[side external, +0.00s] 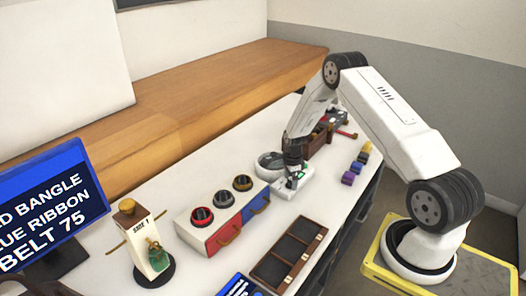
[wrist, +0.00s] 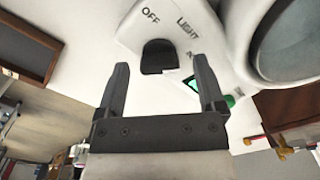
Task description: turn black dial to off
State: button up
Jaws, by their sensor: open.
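The black dial (wrist: 160,56) sits on a white panel (wrist: 130,35) marked OFF and LIGHT, with a third label partly hidden by my right finger. My gripper (wrist: 160,66) is open, with one finger on either side of the dial in the wrist view and gaps showing between. I cannot tell how deep the fingertips reach. Which mark the dial points to is unclear. In the side view my gripper (side external: 293,168) is low over the white unit (side external: 285,193) and hides the dial there. A small green display (wrist: 193,85) and a green button (wrist: 229,100) are on the panel.
A round dish-like part (side external: 269,164) stands beside the unit. A box with round items on top (side external: 208,240), an empty dark tray (side external: 262,271), coloured blocks (side external: 356,167) and a brown case (side external: 318,143) share the white table. Bare table lies between the unit and the tray.

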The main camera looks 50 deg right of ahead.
jog(key=shift+f, duration=0.1)
grip_shut()
jog(key=shift+n, duration=0.4)
jog(key=n, duration=0.4)
jog(key=shift+n, duration=0.3)
jog(key=n, duration=0.4)
jog(key=shift+w, duration=0.1)
jog(key=n, duration=1)
dwell(0.4)
